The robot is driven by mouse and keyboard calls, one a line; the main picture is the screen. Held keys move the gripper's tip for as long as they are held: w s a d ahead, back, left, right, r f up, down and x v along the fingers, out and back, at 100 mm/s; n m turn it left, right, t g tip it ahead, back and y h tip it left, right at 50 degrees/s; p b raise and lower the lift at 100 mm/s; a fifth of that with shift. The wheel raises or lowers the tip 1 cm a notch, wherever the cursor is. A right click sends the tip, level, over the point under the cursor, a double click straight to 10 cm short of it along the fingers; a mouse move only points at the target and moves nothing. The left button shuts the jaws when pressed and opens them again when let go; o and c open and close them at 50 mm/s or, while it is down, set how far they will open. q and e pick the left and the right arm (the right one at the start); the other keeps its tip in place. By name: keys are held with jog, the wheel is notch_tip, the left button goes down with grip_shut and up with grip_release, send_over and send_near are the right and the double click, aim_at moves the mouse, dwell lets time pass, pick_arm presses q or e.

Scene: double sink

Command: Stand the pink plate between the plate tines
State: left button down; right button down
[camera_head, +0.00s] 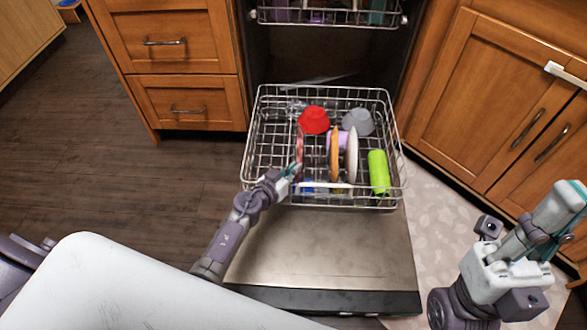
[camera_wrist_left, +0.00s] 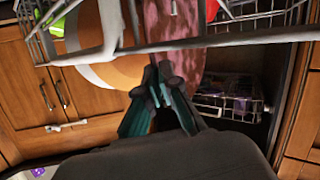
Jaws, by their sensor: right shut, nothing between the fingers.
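The pink plate (camera_head: 299,145) stands on edge in the left half of the lower rack, seen almost edge-on in the head view. Its mottled face shows in the left wrist view (camera_wrist_left: 185,40). My left gripper (camera_head: 291,172) is at the plate's near rim. Its fingers (camera_wrist_left: 163,78) are close together and overlap the plate in the wrist view; whether they clamp the rim cannot be told. The tines around the plate are too small to make out. My right gripper (camera_head: 576,192) is shut and empty at the far right, away from the rack.
The pulled-out rack (camera_head: 262,88) also holds an orange plate (camera_head: 334,158), a white plate (camera_head: 352,160), a red bowl (camera_head: 313,120), a grey bowl (camera_head: 357,122) and a green cup (camera_head: 378,172). The open dishwasher door (camera_head: 320,250) lies below. An upper rack (camera_head: 330,22) hangs behind.

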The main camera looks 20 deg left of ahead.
pick_arm(q)
jog(key=c, duration=1.2)
grip_release()
jog(key=shift+c, duration=0.2)
jog(key=v, duration=1.2)
